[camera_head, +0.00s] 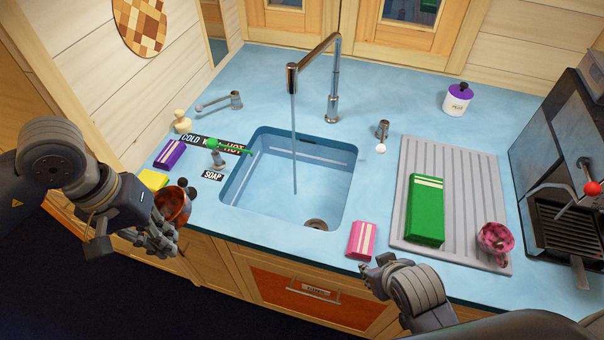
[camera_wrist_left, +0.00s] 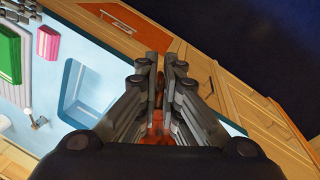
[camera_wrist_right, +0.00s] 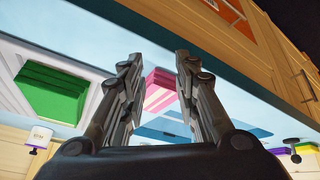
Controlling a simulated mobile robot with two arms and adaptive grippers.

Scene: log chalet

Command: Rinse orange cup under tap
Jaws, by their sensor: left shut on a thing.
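The orange cup (camera_head: 173,205) is in the jaws of my left gripper (camera_head: 167,238), at the counter's front edge left of the sink. A strip of it shows between the fingers in the left wrist view (camera_wrist_left: 157,128); the fingers hide most of it. The tap (camera_head: 333,90) stands behind the sink, and a thin stream of water (camera_head: 294,140) falls from its spout into the sink (camera_head: 262,190). The cup is apart from the stream. My right gripper (camera_head: 374,277) is open and empty near the front edge, below a pink block.
The pink block (camera_head: 361,240) lies right of the sink. A green block (camera_head: 425,208) and a pink patterned cup (camera_head: 495,240) are on the grey drainboard (camera_head: 460,180). A coffee machine (camera_head: 560,170) stands far right. Purple (camera_head: 170,154) and yellow (camera_head: 153,180) blocks lie left.

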